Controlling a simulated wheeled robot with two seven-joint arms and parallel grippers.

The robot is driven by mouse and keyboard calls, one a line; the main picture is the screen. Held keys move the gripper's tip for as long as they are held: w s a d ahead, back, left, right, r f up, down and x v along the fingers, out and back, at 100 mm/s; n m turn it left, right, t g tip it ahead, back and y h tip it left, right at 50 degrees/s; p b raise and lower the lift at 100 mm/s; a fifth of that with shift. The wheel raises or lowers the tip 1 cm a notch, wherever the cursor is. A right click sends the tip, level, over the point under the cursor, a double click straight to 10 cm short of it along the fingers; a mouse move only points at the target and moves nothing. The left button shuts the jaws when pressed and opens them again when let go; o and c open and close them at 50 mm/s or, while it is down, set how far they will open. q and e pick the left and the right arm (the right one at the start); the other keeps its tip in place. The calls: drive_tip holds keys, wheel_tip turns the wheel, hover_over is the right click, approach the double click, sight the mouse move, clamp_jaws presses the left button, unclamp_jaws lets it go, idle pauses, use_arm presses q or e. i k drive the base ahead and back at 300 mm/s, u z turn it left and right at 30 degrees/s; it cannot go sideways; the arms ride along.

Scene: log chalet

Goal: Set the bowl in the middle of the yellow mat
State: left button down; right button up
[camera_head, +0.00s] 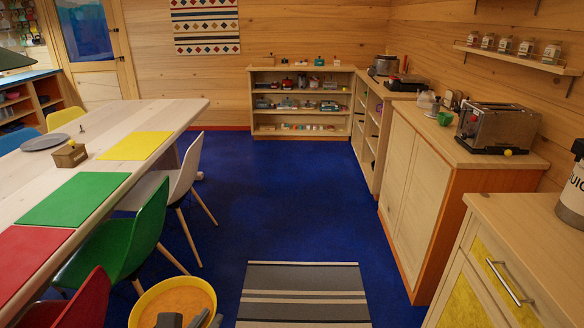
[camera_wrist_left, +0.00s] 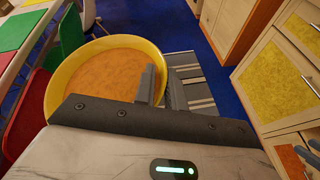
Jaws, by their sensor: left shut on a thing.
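The bowl (camera_head: 178,290), yellow outside with an orange inside, is at the bottom of the head view, held up in front of me beside the table. It also fills the left of the left wrist view (camera_wrist_left: 95,70). My left gripper (camera_head: 188,321) is shut on the bowl's near right rim; its two dark fingers show in the left wrist view (camera_wrist_left: 160,80). The bowl looks empty. The yellow mat (camera_head: 137,146) lies flat and bare on the long pale table, farther off and to the left of the bowl.
The table (camera_head: 118,116) also bears a green mat (camera_head: 75,199), a red mat (camera_head: 27,256), a grey plate (camera_head: 44,142) and a small wooden box (camera_head: 70,155). Green (camera_head: 125,240), red and white (camera_head: 180,170) chairs line its near side. The blue floor in the middle is open.

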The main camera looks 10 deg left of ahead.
sight(137, 144)
drive_tip(key=u, duration=0.15)
drive_tip(key=i, duration=2.2)
drive_tip(key=u, duration=0.75)
drive_tip(key=i, duration=2.25)
drive_tip(key=u, duration=0.5)
drive_tip(key=i, duration=0.45)
drive_tip(key=u, duration=0.2)
